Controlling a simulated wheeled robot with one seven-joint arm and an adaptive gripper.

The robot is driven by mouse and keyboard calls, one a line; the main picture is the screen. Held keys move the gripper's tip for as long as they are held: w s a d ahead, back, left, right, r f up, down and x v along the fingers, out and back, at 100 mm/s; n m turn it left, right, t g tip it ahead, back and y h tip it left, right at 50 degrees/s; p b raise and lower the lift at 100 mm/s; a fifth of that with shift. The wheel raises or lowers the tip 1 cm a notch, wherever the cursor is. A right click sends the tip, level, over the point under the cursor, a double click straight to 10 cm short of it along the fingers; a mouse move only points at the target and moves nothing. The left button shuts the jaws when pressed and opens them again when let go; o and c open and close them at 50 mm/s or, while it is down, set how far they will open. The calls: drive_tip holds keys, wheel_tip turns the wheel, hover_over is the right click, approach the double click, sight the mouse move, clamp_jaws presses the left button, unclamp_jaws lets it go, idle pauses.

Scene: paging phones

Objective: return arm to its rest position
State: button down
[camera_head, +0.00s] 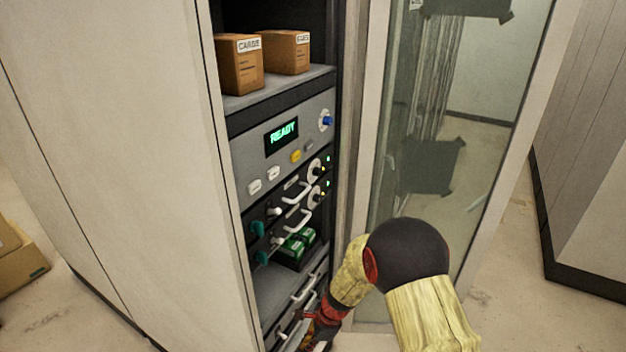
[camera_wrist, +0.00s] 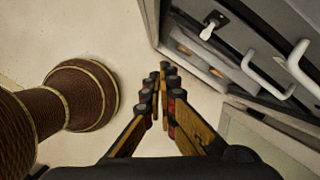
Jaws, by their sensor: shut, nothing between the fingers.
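My gripper (camera_wrist: 162,100) shows in the wrist view with its two fingers brought together at the tips and nothing between them. It hangs above the pale floor, beside the lower front of the rack. In the head view my arm comes in at the lower right and bends down to the gripper (camera_head: 318,330), low in front of the rack's bottom drawers. The fingertips are hard to make out there.
The open rack (camera_head: 285,118) holds a panel reading READY, handles and knobs. Two cardboard boxes (camera_head: 240,65) stand on its shelf. A glass door (camera_head: 420,150) stands open right of it, close behind my arm. Drawer handles (camera_wrist: 268,75) jut out near my gripper.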

drive_tip(key=s+d+r+n+t+h+b, duration=0.1)
drive_tip(key=s+d+r+n+t+b, duration=0.1)
drive_tip(key=s+d+r+n, duration=0.3)
drive_tip(key=s+d+r+n+t+h+b, duration=0.1)
drive_tip(key=s+d+r+n+b, duration=0.1)
drive_tip(key=s+d+r+n, duration=0.4)
drive_tip(key=s+d+r+n+t+h+b, duration=0.1)
drive_tip(key=s+d+r+n, duration=0.4)
drive_tip(key=r, duration=1.8)
drive_tip(key=s+d+t+b, duration=0.1)
drive_tip(key=s+d, duration=0.3)
drive_tip(key=s, duration=0.4)
drive_tip(key=shift+d+n+t+h+b, duration=0.2)
drive_tip(key=shift+n+t+h+b, duration=0.1)
drive_tip(key=shift+n+h+b, duration=0.15)
